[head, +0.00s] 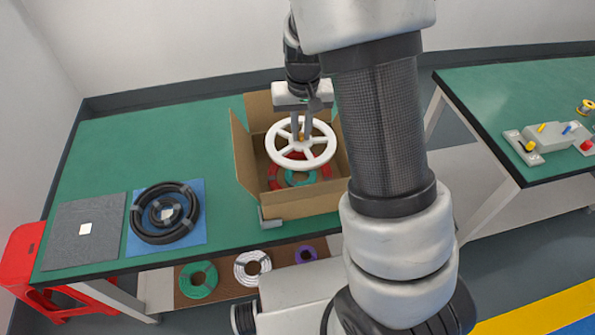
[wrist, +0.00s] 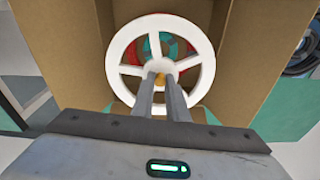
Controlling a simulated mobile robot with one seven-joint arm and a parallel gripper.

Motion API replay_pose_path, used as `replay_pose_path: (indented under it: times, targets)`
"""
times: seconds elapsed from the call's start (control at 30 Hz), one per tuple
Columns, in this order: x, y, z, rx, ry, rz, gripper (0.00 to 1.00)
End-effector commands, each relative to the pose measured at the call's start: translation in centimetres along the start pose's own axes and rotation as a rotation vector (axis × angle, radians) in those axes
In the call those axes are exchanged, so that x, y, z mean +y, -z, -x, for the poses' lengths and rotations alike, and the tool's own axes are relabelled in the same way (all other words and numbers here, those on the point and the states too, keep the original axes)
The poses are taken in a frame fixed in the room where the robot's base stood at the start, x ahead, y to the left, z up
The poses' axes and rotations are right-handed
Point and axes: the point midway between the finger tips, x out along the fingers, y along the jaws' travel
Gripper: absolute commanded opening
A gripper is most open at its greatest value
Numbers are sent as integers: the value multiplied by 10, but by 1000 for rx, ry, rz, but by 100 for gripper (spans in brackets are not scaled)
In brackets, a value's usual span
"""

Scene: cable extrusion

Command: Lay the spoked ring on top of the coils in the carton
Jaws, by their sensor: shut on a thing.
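The white spoked ring (head: 318,151) hangs roughly level over the open carton (head: 302,208). My gripper (head: 301,136) is shut on the ring's hub from above, where a small orange-yellow part shows. In the wrist view the ring (wrist: 119,50) lies beyond the fingers of my gripper (wrist: 160,82), within the carton walls (wrist: 85,45). Red coils (head: 273,177) and a green coil (head: 300,179) lie inside the carton below the ring. The ring hides part of them, and I cannot tell the exact gap.
Black coils (head: 145,232) lie on a blue mat (head: 200,236), left of the carton on the green table (head: 150,140). A grey mat (head: 70,245) is further left. Green (head: 198,280), white (head: 253,266) and purple (head: 306,254) coils sit below. The carton's flaps stand open.

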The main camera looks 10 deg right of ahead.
Motion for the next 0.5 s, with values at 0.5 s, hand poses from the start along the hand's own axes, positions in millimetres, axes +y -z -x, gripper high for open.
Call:
replay_pose_path:
  times: [0.5]
  targets:
    - [2,-10,-80,1,-3,-1,0]
